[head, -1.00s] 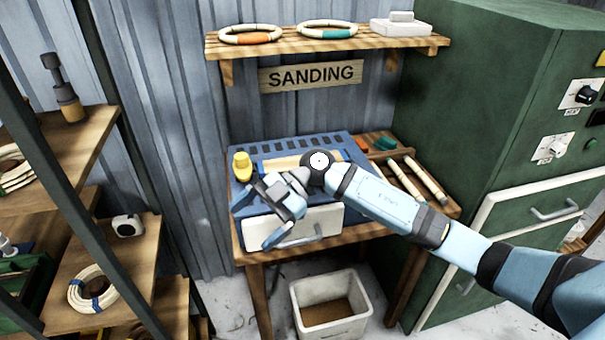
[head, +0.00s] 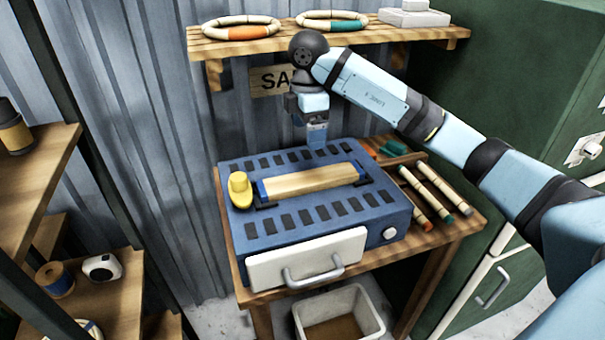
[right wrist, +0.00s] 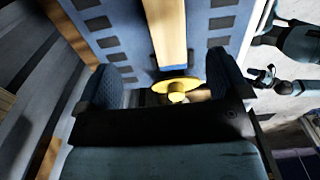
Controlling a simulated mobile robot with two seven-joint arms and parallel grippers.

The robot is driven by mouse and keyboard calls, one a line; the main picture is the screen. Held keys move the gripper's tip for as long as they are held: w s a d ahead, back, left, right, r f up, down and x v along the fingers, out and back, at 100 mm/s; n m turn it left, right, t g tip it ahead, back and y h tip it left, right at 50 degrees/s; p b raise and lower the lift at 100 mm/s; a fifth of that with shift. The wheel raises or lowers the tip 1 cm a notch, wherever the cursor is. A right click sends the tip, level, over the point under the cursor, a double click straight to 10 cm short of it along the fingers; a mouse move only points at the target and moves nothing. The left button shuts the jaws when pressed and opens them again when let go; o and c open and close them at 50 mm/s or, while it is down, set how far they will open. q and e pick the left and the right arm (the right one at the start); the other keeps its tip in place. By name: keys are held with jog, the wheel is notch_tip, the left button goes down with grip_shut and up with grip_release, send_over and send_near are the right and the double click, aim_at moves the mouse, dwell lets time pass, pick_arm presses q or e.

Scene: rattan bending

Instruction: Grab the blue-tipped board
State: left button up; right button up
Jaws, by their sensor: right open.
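The blue-tipped board (head: 310,181) is a pale wooden bar with a blue end at its left. It lies flat across dark holders on top of the blue box (head: 285,228). My right gripper (head: 318,140) points down above the box's back part, behind the board in the head view, and is apart from it. In the right wrist view my right gripper (right wrist: 165,82) is open, its two dark fingers spread with nothing held between them. The board (right wrist: 165,28) runs up beyond the fingers there. My left gripper is in neither view.
A yellow knob (head: 239,188) stands at the board's left end. Several coloured-tip sticks (head: 425,190) lie on the table right of the box. A shelf (head: 270,43) with rings is above, near my right arm. A white bin (head: 340,315) stands below.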

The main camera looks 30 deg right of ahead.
send_over(311, 177)
jog(key=f, duration=0.7)
jog(key=shift+w+a+f, duration=0.1)
jog(key=shift+a, duration=0.1)
jog(key=shift+d+f, duration=0.15)
jog(key=shift+f, duration=1.3)
jog(key=shift+d+f, duration=0.1)
jog(key=shift+f, duration=1.35)
jog(key=c, duration=1.1)
jog(key=shift+r, duration=0.15)
